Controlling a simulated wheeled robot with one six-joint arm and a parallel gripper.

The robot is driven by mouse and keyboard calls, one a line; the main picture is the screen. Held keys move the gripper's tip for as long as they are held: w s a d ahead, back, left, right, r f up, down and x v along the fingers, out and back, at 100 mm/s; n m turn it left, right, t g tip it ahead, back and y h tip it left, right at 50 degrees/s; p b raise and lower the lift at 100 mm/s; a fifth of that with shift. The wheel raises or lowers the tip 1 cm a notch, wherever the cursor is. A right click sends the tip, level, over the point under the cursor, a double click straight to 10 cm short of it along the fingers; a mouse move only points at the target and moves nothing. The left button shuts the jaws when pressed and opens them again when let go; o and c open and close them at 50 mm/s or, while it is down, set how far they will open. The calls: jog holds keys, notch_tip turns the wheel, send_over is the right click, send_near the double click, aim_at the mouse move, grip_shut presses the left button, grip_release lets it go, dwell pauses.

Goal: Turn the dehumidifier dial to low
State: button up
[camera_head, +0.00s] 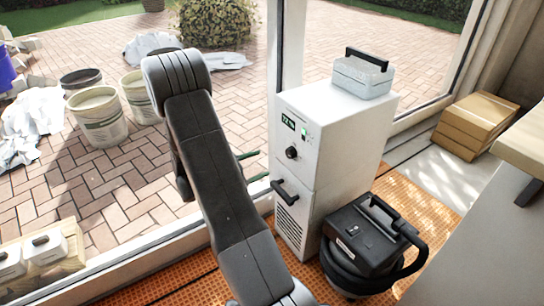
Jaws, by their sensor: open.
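The dehumidifier (325,150) is a tall white cabinet standing on the orange mat inside the window. Its front face carries a small lit green display (288,122), a green indicator beside it, and a round black dial (291,152) below. The dial's pointer is too small to read. A black bar handle (284,191) sits lower on the front, above a grille. My gripper (254,166) shows as two slim dark fingers, apart and empty, pointing right towards the front, left of the dial. My arm hides the rest of it. Contact with the cabinet cannot be made out.
A grey case (363,77) with a black handle lies on the dehumidifier. A black vacuum (365,240) with a hose stands close at its right. Window frame (288,45) rises behind. Boxes (474,125) and a counter are right. Buckets (98,115) stand outside on paving.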

aim_at(288, 153)
jog(key=shift+v, duration=1.75)
jog(key=b+x, duration=0.2)
jog(key=x, duration=1.2)
jog(key=shift+b, duration=0.4)
jog(key=shift+a, duration=0.15)
jog(key=shift+d, duration=0.3)
jog(key=shift+a+r+n+p, duration=0.2)
jog(key=shift+n+p, duration=0.4)
jog(key=shift+p, duration=0.05)
jog(key=shift+n+p, duration=0.35)
jog(key=shift+n, duration=0.05)
jog(key=n+p, duration=0.4)
jog(key=n, duration=0.3)
jog(key=shift+f, duration=0.1)
jog(key=p+v, duration=0.2)
jog(key=v, duration=0.8)
jog(key=shift+a+f, duration=0.2)
jog(key=shift+f, duration=0.15)
